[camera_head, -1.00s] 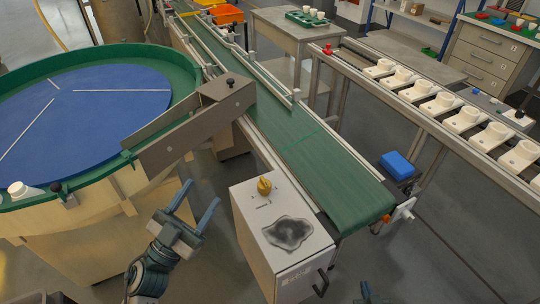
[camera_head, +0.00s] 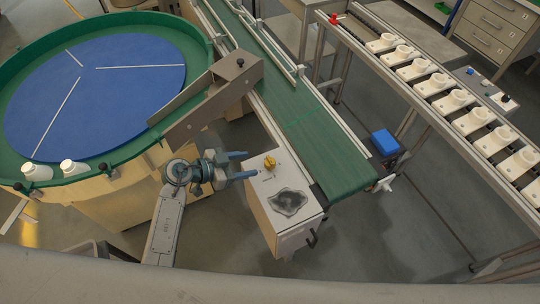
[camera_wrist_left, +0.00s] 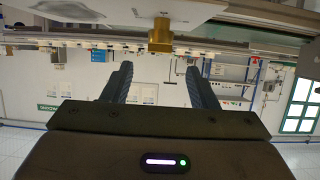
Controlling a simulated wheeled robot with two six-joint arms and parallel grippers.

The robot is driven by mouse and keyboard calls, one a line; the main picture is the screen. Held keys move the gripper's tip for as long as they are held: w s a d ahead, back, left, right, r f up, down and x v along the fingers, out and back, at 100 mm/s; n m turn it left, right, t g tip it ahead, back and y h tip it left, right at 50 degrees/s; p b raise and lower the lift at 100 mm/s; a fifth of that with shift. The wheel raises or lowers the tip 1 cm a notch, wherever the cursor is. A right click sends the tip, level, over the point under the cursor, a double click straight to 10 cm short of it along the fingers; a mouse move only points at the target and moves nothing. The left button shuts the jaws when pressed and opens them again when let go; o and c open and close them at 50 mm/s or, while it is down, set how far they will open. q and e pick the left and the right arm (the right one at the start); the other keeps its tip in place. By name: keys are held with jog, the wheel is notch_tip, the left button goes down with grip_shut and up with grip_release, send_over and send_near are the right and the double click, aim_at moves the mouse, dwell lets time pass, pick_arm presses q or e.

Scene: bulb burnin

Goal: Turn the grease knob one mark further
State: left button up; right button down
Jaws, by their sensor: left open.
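The yellow grease knob (camera_head: 270,163) sits on top of the light grey box (camera_head: 285,232) beside the conveyor. In the left wrist view the knob (camera_wrist_left: 160,36) shows as a brass-yellow block beyond and between my fingertips. My left gripper (camera_head: 246,165) is open, its two fingers pointing right toward the knob, just short of it in the head view. The left gripper (camera_wrist_left: 158,80) also shows open and empty in the left wrist view. The marks around the knob are too small to read. My right gripper is not in view.
The green conveyor belt (camera_head: 318,140) runs behind the box. A round table with a blue disc (camera_head: 120,95) and a green rim stands left. A blue block (camera_head: 385,142) is right of the belt. A rail with several white holders (camera_head: 455,100) stands further right.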

aim_at(268, 160)
pick_arm(q)
jog(key=p+x, duration=0.1)
jog(key=x, duration=0.8)
jog(key=shift+d, duration=0.1)
jog(key=c, duration=0.9)
jog(key=shift+c, duration=0.2)
jog(key=shift+r, duration=0.1)
